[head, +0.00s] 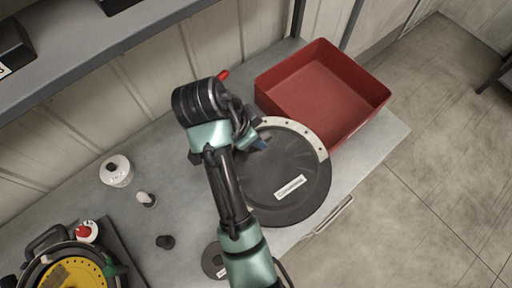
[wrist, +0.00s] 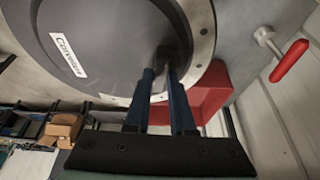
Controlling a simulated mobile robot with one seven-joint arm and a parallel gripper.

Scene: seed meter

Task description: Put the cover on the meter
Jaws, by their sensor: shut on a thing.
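The cover is a large dark grey disc (head: 287,185) with a white label, above the right part of the counter. A pale band with small holes shows along its far and right edge; I cannot tell if it is part of the cover. The cover fills the top of the wrist view (wrist: 110,55). My gripper (head: 259,145) is shut on a dark raised part near the cover's far edge; its fingers show in the wrist view (wrist: 164,76). The meter (head: 70,272), a black housing with a yellow disc, is at the lower left, partly cut off.
A red open bin (head: 322,92) stands just beyond the cover. A white round container (head: 117,171), a small pale-topped piece (head: 146,199), a black knob (head: 165,242) and a small dark disc (head: 214,261) lie on the counter (head: 185,218). A shelf (head: 80,50) overhangs the far left.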

